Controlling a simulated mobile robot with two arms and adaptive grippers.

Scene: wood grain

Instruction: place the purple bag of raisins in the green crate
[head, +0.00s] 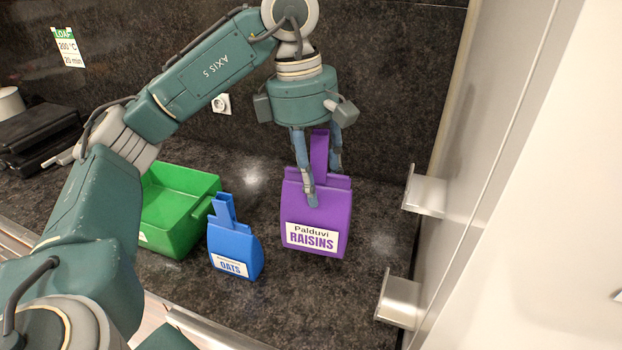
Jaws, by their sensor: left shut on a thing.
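The purple bag of raisins (318,213) stands upright on the dark counter, right of centre in the head view. Its label reads "Palduvi RAISINS". My left gripper (320,172) points down over it and is shut on its raised purple top part; one finger is in front and hides part of the bag. The green crate (178,225) is on the counter to the left of the bag, partly hidden by my left arm. The visible part of its inside looks empty. My right gripper is not in view.
A blue bag of oats (235,247) stands between the crate and the raisins. Metal brackets (397,300) stick out from the pale panel at right. A black appliance (38,130) sits at the far left. A dark wall with a socket (221,104) closes off the back.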

